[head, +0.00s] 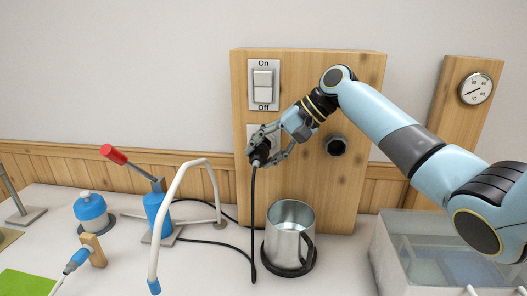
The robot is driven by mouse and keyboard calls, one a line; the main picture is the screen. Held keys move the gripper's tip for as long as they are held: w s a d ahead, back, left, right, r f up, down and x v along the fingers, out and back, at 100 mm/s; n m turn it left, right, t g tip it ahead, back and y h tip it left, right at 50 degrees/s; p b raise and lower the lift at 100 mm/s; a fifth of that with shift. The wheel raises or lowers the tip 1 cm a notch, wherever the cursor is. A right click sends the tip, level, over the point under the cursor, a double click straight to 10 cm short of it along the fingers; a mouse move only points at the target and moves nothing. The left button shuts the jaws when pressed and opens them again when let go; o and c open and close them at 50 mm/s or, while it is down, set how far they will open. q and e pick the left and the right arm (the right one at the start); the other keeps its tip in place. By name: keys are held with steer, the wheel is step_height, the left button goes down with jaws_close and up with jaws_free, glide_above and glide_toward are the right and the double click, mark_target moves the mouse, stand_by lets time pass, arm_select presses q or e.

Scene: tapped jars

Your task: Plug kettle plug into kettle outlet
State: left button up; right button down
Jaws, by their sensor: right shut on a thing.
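My right gripper (266,143) is shut on the black kettle plug (260,156) in front of the wooden panel (310,66). A white plate (252,131), likely the kettle outlet, shows partly behind the gripper. The fingers and plug hide most of it, and I cannot tell whether the plug touches it or is in it. A black cord (253,220) hangs from the plug down to the counter. The metal kettle (288,232) stands upright on a black base below the panel. My left gripper is not in view.
An On/Off switch (263,85) is above the plate, and a round dark socket (336,145) is to its right. A red-handled pump (157,205), a curved white tube (160,225) and a blue pot (91,211) stand left. A clear tank (392,262) stands right.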

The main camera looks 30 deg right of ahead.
mark_target(265, 146)
steer(key=shift+w+d+b, duration=0.4)
steer(key=shift+w+d, duration=0.55)
steer(key=shift+w, duration=0.3)
stand_by(0.7)
steer(key=shift+c, duration=2.2)
jaws_free()
steer(key=shift+r, duration=0.1)
steer(key=shift+p+v, duration=2.2)
steer(key=shift+p, duration=0.25)
steer(key=shift+d, duration=0.1)
